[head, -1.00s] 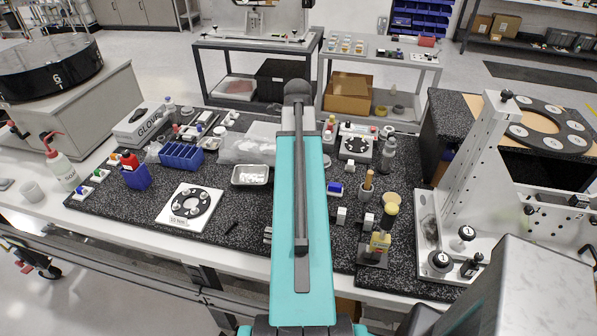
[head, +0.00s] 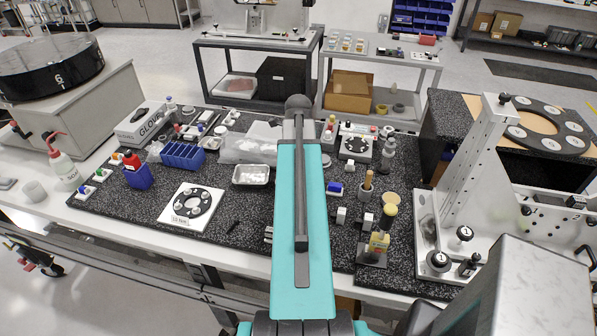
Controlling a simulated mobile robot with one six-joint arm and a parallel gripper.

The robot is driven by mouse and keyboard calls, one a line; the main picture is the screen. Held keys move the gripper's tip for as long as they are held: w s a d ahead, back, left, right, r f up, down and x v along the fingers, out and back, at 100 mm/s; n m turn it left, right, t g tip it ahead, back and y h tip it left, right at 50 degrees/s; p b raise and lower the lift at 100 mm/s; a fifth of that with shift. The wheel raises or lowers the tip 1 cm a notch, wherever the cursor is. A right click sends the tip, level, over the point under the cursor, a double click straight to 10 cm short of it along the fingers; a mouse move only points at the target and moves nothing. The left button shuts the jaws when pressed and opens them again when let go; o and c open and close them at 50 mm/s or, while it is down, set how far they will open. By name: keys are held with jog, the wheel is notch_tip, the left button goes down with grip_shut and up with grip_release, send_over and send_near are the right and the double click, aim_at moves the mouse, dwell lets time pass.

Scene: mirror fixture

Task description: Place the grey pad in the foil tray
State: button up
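The foil tray (head: 251,184) is a small shiny rectangular tray on the black speckled bench top, just left of my teal arm in the head view. I cannot make out white or pale contents clearly in it. I cannot pick out the grey pad for certain. Small grey pieces (head: 268,235) show at the left edge of my arm, partly hidden by it. My gripper is not visible; my arm stretches forward over the bench and hides what lies behind it.
Left of the tray are a white plate with a dark ring (head: 192,206), a blue bin (head: 182,156) and a glove box (head: 147,124). A tall metal bracket fixture (head: 470,180) stands far right.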

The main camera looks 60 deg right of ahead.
jog(key=shift+f, duration=0.1)
jog(key=o, duration=1)
jog(key=shift+r, duration=0.2)
jog(key=shift+r+b, duration=1.6)
jog(key=shift+r, duration=4.3)
jog(key=shift+w+a, duration=0.1)
